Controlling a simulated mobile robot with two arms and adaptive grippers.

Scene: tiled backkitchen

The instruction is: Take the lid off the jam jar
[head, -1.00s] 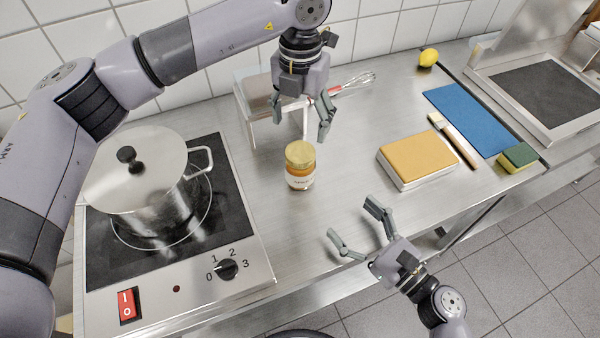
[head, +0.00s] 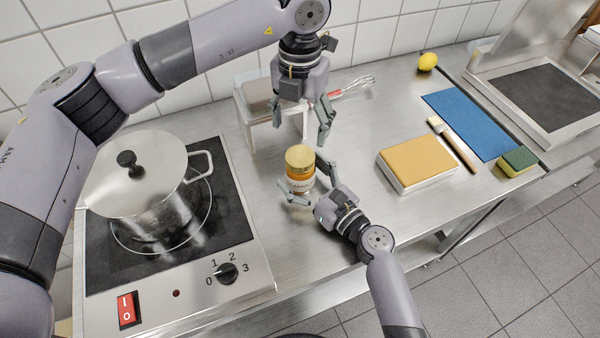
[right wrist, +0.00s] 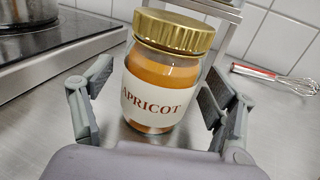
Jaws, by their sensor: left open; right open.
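The jam jar (head: 299,183) stands upright on the steel counter, with its gold lid (head: 299,158) on top. In the right wrist view the jar (right wrist: 150,95) reads "APRICOT" on a white label, and its gold lid (right wrist: 175,30) is seated on it. My right gripper (head: 308,183) is open around the jar at body height, one finger on each side. In the right wrist view a gap shows on both sides of the jar between my fingers (right wrist: 158,105). My left gripper (head: 302,122) is open and empty, pointing down above and behind the jar.
A lidded steel pot (head: 150,185) stands on the hob (head: 235,235) at left. A small stand (head: 250,125) and a whisk (head: 355,86) are behind the jar. To the right lie a yellow-topped block (head: 417,158), a brush (head: 455,146), a blue mat (head: 475,122), a sponge (head: 517,161) and a lemon (head: 428,61).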

